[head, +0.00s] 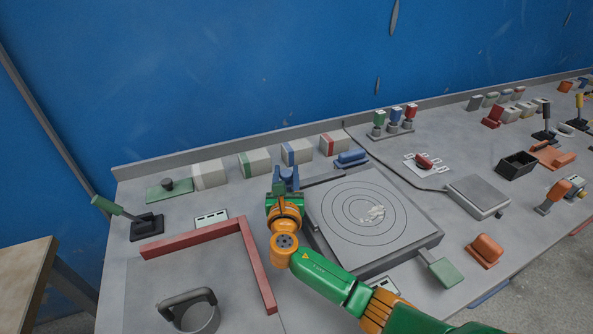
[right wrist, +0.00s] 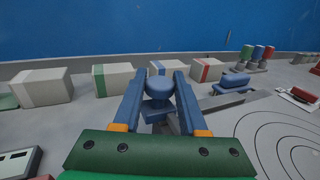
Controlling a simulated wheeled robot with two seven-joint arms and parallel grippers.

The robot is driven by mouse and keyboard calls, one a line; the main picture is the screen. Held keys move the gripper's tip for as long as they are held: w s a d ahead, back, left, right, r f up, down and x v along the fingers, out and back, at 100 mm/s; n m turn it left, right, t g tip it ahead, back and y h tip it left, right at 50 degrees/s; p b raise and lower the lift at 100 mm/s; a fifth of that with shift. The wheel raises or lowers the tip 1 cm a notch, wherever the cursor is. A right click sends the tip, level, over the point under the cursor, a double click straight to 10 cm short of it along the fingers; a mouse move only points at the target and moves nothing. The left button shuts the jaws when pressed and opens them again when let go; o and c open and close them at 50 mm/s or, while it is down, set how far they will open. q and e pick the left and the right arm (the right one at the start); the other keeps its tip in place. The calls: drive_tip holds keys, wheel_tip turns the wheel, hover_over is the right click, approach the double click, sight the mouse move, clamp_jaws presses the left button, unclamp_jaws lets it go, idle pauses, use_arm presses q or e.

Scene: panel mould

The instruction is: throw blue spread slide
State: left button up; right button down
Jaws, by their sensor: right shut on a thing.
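A blue slide with a round knob (right wrist: 159,86) stands between the two blue fingers of my right gripper (right wrist: 158,78), which is shut on the knob. A blue block-like base (right wrist: 157,109) shows under the knob. In the head view my right gripper (head: 286,178) is at the left back corner of the square plate with rings (head: 340,235), and it hides most of the slide. My left gripper is not in view.
Blocks with green (head: 255,162), blue (head: 297,151) and red (head: 334,144) stripes stand along the back of the bench. A rounded blue piece (head: 351,158) lies behind the plate. A red angled rail (head: 258,265) lies to the left, near a handled pot (head: 195,316).

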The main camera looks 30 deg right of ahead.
drive_tip(key=c, duration=0.8)
unclamp_jaws()
drive_tip(key=shift+a, duration=0.1)
drive_tip(key=o, duration=0.4)
drive_tip(key=shift+w+a, duration=0.1)
drive_tip(key=shift+a, duration=0.05)
drive_tip(key=shift+c, duration=0.2)
drive_tip(key=v, duration=0.7)
